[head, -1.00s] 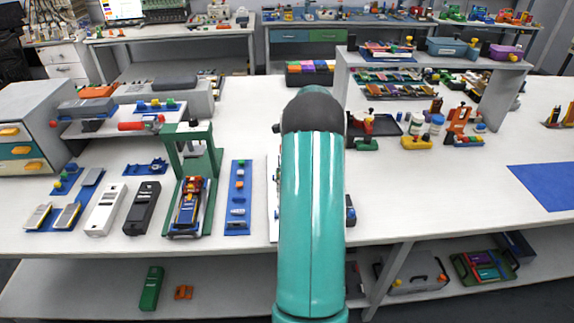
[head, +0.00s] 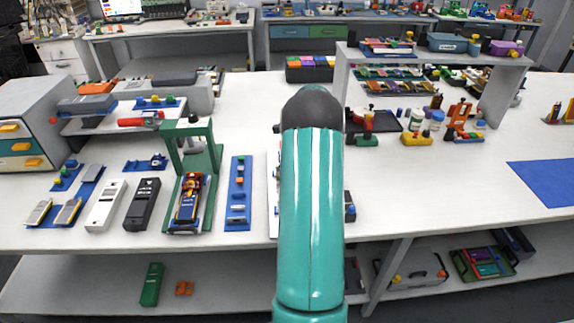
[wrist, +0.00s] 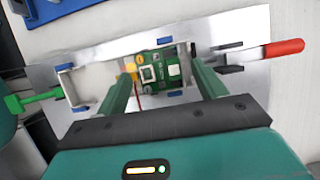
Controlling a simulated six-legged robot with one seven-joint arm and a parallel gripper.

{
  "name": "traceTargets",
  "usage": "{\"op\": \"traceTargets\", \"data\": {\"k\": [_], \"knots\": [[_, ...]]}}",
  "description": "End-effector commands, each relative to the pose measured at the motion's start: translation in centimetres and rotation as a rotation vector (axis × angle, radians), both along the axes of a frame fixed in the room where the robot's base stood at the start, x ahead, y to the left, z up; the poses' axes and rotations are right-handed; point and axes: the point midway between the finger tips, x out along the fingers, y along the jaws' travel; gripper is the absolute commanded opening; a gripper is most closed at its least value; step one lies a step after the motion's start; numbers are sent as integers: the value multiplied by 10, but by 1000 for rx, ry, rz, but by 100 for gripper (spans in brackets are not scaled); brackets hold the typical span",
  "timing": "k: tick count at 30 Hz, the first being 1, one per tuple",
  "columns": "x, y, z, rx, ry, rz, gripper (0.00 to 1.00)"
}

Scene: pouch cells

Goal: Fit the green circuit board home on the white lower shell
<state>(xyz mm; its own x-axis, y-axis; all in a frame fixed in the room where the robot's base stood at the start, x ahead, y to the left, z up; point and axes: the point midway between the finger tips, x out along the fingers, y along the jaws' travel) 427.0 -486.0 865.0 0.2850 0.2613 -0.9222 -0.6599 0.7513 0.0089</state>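In the wrist view the green circuit board (wrist: 160,74) lies between the two green fingers of my gripper (wrist: 162,70). Its ends reach the fingertips, and my gripper looks shut on it. A light square chip and yellow parts show on it, and a thin red line runs beside the left finger. The white lower shell (wrist: 75,88) lies beneath, its open end showing left of the fingers. The fingers and board hide much of the shell, and I cannot tell whether the board touches it. In the head view my arm hides board, shell and gripper.
The shell is on a grey plate with blue blocks (wrist: 165,41). A red-handled tool (wrist: 283,47) lies right and a green-handled one (wrist: 38,98) left. In the head view a green press (head: 205,160) and a blue strip (head: 239,180) stand left of my arm.

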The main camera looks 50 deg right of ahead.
Motion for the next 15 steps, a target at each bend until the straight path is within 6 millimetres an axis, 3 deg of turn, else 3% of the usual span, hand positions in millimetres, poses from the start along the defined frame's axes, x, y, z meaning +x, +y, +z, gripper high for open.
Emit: {"op": "traceTargets", "data": {"k": [9, 15], "knots": [[-1, 1, 0, 5, 3, 2, 72], [-7, -6, 22, 1, 1, 0, 72]]}}
